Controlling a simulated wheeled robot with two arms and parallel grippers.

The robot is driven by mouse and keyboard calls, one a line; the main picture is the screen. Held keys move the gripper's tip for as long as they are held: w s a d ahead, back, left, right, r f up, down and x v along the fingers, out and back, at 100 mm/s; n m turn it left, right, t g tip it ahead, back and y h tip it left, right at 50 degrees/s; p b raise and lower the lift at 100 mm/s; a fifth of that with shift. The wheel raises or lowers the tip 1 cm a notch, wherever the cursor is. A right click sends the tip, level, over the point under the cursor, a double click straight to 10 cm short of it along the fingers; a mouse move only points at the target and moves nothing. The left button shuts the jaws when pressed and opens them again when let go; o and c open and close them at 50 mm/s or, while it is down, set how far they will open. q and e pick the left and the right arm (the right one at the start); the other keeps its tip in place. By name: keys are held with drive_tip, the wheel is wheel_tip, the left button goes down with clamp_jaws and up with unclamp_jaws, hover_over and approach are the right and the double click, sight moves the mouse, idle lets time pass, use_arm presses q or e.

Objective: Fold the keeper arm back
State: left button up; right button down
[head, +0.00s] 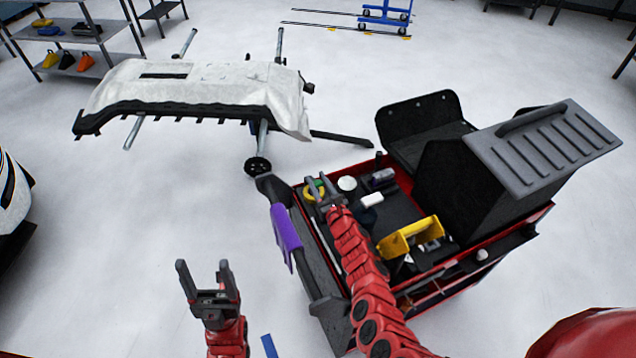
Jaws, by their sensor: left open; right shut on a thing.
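A purple roll (286,228) lies along the left side of the red tool cart (455,276), between dark end brackets (268,186). I cannot clearly pick out the keeper arm among the dark parts on this side. My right gripper (319,181) is over the cart's left edge, right of the roll and beside a yellow-green ring (312,192). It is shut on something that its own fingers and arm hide. My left gripper (203,265) is open and empty, fingers pointing up in the picture, over the floor left of the cart.
The cart top holds a yellow caddy (410,238), a white block (372,200) and a dark box with a grey ribbed lid (545,145). A white bumper (205,85) rests on a stand behind. Shelves (75,30) stand back left.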

drive_tip(key=shift+r, duration=0.15)
drive_tip(key=shift+c, duration=2.4)
unclamp_jaws()
drive_tip(key=shift+s+d+p, duration=0.25)
drive_tip(key=shift+s+p, duration=0.25)
drive_tip(key=shift+s, duration=0.05)
drive_tip(key=p+v, duration=0.1)
drive_tip(key=v, duration=0.4)
drive_tip(key=shift+p, duration=0.35)
drive_tip(key=b+v, duration=0.1)
drive_tip(key=v, duration=1)
drive_tip(key=shift+s, duration=0.15)
